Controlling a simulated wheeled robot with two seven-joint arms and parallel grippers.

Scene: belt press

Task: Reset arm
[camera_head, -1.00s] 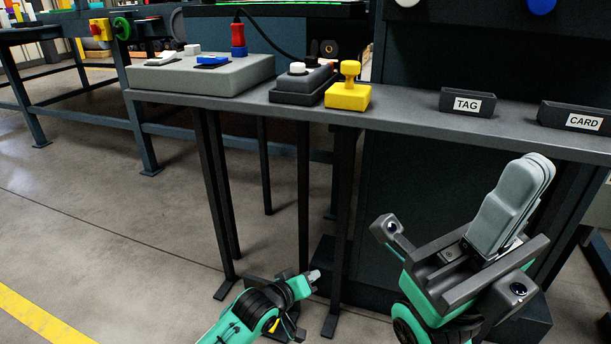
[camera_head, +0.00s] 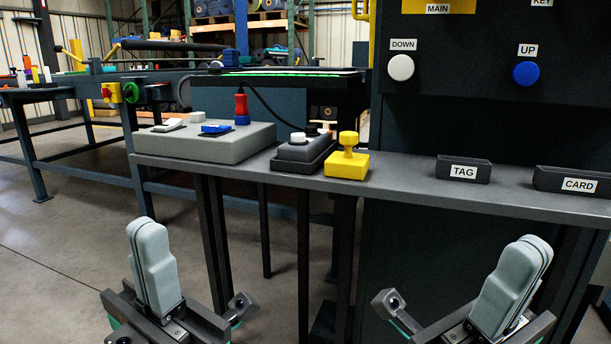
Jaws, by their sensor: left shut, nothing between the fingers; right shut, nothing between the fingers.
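My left gripper (camera_head: 154,262) is at the lower left, in front of the shelf. Its grey fingers point up and are pressed together with nothing between them. My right gripper (camera_head: 515,283) is at the lower right, also upright, shut and empty. Both grippers are apart from the shelf and from everything on it.
A narrow grey shelf (camera_head: 400,187) crosses the view. It bears a grey block (camera_head: 235,150) with a red-handled piece, a grey device (camera_head: 303,152), a yellow stamp-like piece (camera_head: 347,163), and TAG (camera_head: 463,171) and CARD (camera_head: 577,183) holders. Above are DOWN (camera_head: 401,68) and UP (camera_head: 526,74) buttons.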

